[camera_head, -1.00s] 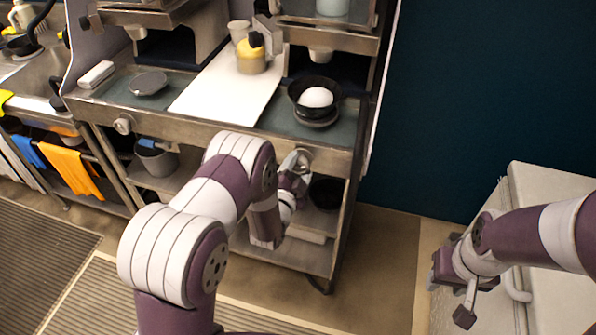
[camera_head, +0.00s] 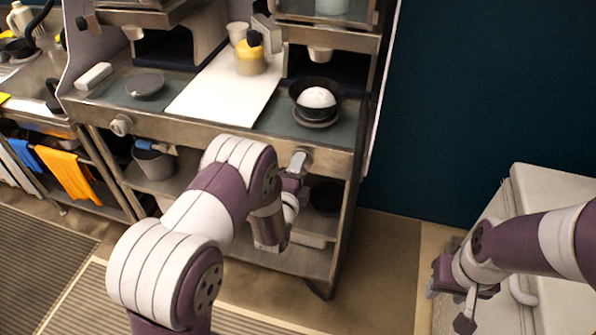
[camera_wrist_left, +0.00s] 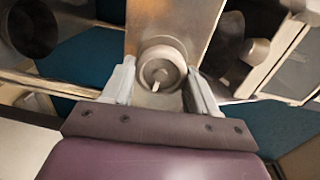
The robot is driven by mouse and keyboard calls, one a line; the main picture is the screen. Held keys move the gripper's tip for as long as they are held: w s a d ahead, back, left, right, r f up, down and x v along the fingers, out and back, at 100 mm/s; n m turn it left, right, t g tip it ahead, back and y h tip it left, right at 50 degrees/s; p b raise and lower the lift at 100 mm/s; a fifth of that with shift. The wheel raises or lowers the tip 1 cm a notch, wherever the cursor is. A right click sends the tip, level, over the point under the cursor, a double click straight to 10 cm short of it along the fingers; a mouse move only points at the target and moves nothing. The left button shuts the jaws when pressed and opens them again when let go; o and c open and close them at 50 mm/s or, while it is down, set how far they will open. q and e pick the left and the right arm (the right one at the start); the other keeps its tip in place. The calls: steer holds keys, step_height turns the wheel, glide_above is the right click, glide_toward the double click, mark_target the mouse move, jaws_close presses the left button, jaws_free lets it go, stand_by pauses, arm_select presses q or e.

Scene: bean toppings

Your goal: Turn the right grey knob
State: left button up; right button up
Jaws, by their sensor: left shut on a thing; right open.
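The right grey knob (camera_wrist_left: 161,72) is on the metal front edge of the counter. In the left wrist view it is round, with a pale pointer mark pointing down. My left gripper (camera_wrist_left: 163,86) has one finger on each side of the knob and is shut on it. In the head view my left gripper (camera_head: 297,166) is at the front edge below the black bowl, and it mostly hides the knob. The left grey knob (camera_head: 121,125) is on the same edge, further left. My right gripper (camera_head: 449,300) is open and empty beside the white cabinet, far from the counter.
A black bowl (camera_head: 305,92) with a white mound stands on the right burner area. A lower shelf (camera_head: 308,258) lies under the counter. The white cabinet (camera_head: 560,190) is at right.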

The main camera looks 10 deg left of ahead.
stand_by(0.4)
arm_select(q)
steer(key=o, duration=1)
steer(key=shift+o, duration=0.2)
steer(key=s+r+b, duration=0.1)
steer(key=s, duration=1.1)
steer(key=shift+s, duration=0.3)
steer(key=shift+a, duration=0.1)
